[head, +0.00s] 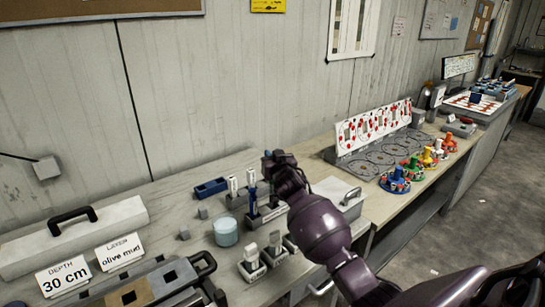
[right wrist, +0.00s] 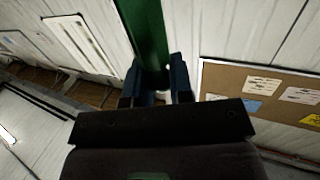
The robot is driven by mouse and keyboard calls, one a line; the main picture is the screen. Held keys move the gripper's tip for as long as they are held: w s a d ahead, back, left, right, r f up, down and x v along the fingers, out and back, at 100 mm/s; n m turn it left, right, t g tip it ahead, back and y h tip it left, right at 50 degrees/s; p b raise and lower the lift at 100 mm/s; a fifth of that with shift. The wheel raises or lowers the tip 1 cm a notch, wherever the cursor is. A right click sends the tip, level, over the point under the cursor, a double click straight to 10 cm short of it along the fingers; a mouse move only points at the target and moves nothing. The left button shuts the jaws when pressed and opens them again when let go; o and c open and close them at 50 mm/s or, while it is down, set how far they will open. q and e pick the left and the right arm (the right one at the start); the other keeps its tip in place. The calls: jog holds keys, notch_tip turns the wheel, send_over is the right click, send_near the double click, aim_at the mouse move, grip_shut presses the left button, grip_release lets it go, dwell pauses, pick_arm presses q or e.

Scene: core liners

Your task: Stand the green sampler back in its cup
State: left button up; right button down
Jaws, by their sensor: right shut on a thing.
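My right gripper (head: 268,160) is raised above the bench near the wall in the head view. In the right wrist view, its two dark fingers (right wrist: 158,88) are shut on the green sampler (right wrist: 146,35), a long green bar running up out of the picture. The sampler does not show clearly in the head view. Below the gripper stand grey holders (head: 268,216) with white and blue upright pieces. I cannot tell which cup belongs to the green sampler; my right arm hides part of this area. My left gripper is not in view.
A pale blue jar (head: 226,231) and a blue tray (head: 211,187) stand left of the holders. A long grey case (head: 75,236) and label cards (head: 119,251) lie at the left. A white board with red marks (head: 374,127) and coloured pieces (head: 440,152) stand at the right.

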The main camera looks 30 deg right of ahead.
jog(key=shift+f+b, duration=2.05)
jog(key=shift+f, duration=0.65)
jog(key=shift+f+b, duration=0.7)
jog(key=shift+f, duration=0.2)
jog(key=shift+f+b, duration=0.35)
jog(key=shift+f, duration=0.3)
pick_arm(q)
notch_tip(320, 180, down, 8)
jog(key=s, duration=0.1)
pick_arm(e)
jog(key=shift+f, duration=0.25)
jog(key=c, duration=1)
grip_release()
jog(key=shift+c, duration=0.2)
jog(key=shift+o, duration=0.6)
jog(key=shift+r, duration=0.45)
jog(key=shift+r+p, duration=0.3)
jog(key=shift+p, duration=0.1)
jog(key=shift+r+p, duration=1.35)
jog(key=shift+r, duration=0.35)
jog(key=shift+r+p, duration=0.65)
jog(key=shift+r, duration=0.45)
jog(key=shift+f, duration=0.1)
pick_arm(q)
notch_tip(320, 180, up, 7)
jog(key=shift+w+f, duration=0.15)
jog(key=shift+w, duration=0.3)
